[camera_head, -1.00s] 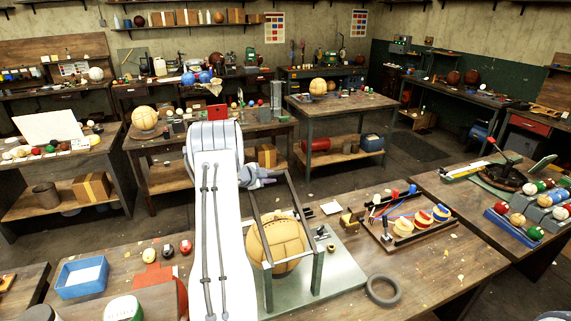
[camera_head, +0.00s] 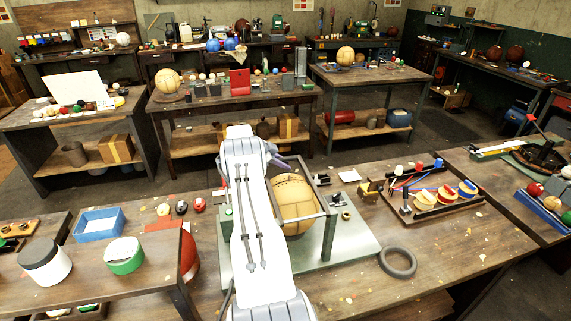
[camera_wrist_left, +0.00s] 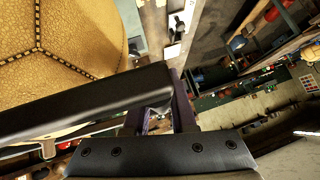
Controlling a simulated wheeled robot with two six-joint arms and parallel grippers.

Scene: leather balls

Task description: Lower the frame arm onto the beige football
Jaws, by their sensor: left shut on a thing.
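The beige football (camera_head: 298,208) sits in the metal stand on the green base plate (camera_head: 352,243), partly hidden behind my white left arm. The dark frame arm (camera_head: 318,186) slopes across above the ball from the stand's posts. In the left wrist view the frame arm's bar (camera_wrist_left: 85,103) crosses in front of the stitched beige football (camera_wrist_left: 55,45); I cannot tell whether it touches. My left gripper (camera_head: 284,164) is at the far end of the frame arm, mostly hidden by my arm. Its fingers (camera_wrist_left: 162,118) are shut on the bar. My right gripper is not in view.
A black ring (camera_head: 397,263) lies on the bench right of the plate.

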